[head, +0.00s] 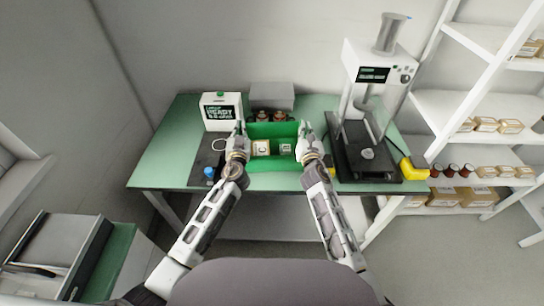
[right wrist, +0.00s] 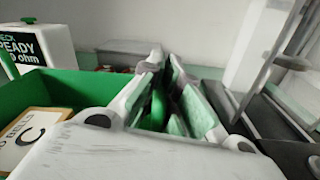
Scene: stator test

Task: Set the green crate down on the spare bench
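The green crate (head: 272,165) is at the middle of the green-topped bench (head: 165,150), between my grippers. It holds a few small boxes, one a card-faced box marked C (right wrist: 32,135). I cannot tell whether its base touches the bench. My left gripper (head: 240,128) is at the crate's left side wall, its fingers too small to read. My right gripper (right wrist: 165,62) is at the right side wall, with a green strip between its fingers; I cannot tell whether they press on it. A second green top (head: 118,262) shows at lower left, possibly the spare bench.
A white READY tester (head: 220,112) and a grey box (head: 272,95) stand behind the crate. A press-like machine (head: 368,140) stands close on the right, a blue-capped item (head: 210,173) at left. A dark-edged tray (head: 60,255) covers part of the lower-left surface. Shelves (head: 470,100) are at right.

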